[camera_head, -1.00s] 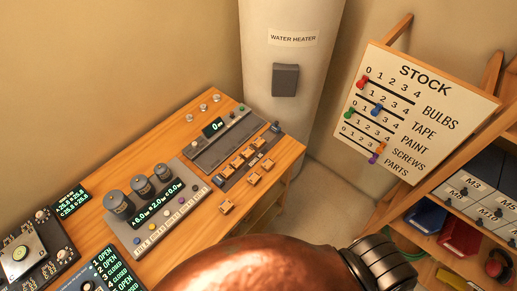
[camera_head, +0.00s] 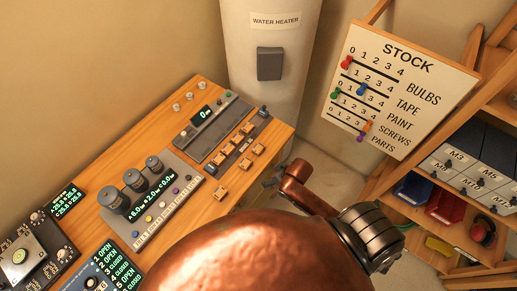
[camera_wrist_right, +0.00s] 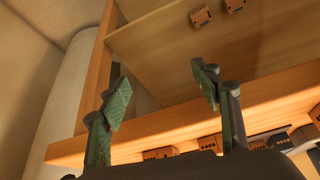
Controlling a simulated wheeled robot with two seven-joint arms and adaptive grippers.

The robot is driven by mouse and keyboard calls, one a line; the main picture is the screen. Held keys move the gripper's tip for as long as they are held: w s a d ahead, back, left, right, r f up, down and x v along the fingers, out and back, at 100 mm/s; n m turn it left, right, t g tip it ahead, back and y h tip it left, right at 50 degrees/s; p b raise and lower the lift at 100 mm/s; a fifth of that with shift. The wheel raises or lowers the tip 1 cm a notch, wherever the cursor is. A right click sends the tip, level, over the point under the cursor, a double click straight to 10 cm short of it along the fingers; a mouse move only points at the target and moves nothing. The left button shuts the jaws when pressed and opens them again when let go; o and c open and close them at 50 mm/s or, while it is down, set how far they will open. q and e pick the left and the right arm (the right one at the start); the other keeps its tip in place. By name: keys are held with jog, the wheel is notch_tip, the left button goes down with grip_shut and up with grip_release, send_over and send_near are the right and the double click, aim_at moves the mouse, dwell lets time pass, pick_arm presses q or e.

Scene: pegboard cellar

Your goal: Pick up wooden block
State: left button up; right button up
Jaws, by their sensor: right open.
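Several small wooden blocks (camera_head: 244,165) sit on the wooden table by a grey device near its right end; one block (camera_head: 220,192) lies apart, nearer the front edge. My right gripper (camera_head: 272,181) is just off the table's front right edge, small and dark, with no block between its fingers. In the right wrist view the gripper (camera_wrist_right: 160,87) is open and empty, its green-padded fingers wide apart. That view also shows blocks (camera_wrist_right: 201,16) at the top and others (camera_wrist_right: 160,153) behind a wooden edge at the bottom. My left gripper is not in view.
The wooden table (camera_head: 190,215) also carries a panel with three dark knobs (camera_head: 135,180) and digital readouts. A water heater (camera_head: 285,50) stands behind. A stock board (camera_head: 400,85) and shelf with bins (camera_head: 446,207) are at right. Floor shows between table and shelf.

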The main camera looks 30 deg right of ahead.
jog(key=w+a+r+n, duration=0.1)
jog(key=r, duration=0.2)
jog(key=w+a+r, duration=0.1)
jog(key=w+r, duration=0.1)
jog(key=r, duration=0.2)
jog(key=w+a+r+n+y, duration=0.1)
jog(key=w+r, duration=0.1)
jog(key=r, duration=0.2)
jog(key=shift+w+a+r+n, duration=0.1)
jog(key=shift+w+n, duration=0.15)
jog(key=shift+n, duration=0.05)
send_near(259, 148)
jog(key=a, duration=0.1)
jog(key=shift+m+g+h, duration=0.3)
jog(key=shift+m+g, duration=0.1)
jog(key=shift+g, duration=0.1)
jog(key=x, duration=0.4)
jog(key=w+x, duration=0.1)
jog(key=x, duration=0.3)
jog(key=shift+w+d+f, duration=0.15)
jog(key=shift+f, duration=0.05)
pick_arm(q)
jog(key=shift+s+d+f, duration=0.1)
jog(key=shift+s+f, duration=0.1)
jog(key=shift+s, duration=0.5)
pick_arm(e)
jog(key=c, duration=1.1)
